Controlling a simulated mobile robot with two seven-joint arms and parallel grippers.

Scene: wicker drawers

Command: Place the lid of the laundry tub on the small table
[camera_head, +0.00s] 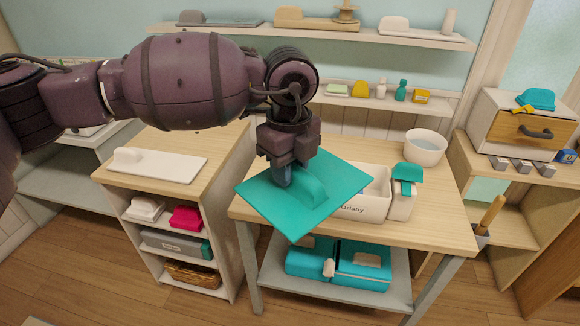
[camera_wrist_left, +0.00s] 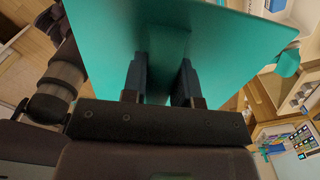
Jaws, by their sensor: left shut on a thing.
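The lid (camera_head: 300,216) is a flat teal square panel with a raised rounded handle. My left gripper (camera_head: 284,176) is shut on its handle and holds it tilted over the front left of the wooden table (camera_head: 432,218). In the left wrist view, the lid (camera_wrist_left: 130,30) fills the upper part, with the handle between the two dark fingers (camera_wrist_left: 160,75). In the head view the lid hides part of the tabletop. I cannot tell whether its edge touches the table. My right gripper is not in view.
A white labelled box (camera_head: 368,207), a white container with a teal top (camera_head: 402,203) and a white bowl (camera_head: 426,147) stand on the table. Teal boxes (camera_head: 360,272) sit on its lower shelf. A white flat lid (camera_head: 165,168) lies on the left cabinet (camera_head: 226,150).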

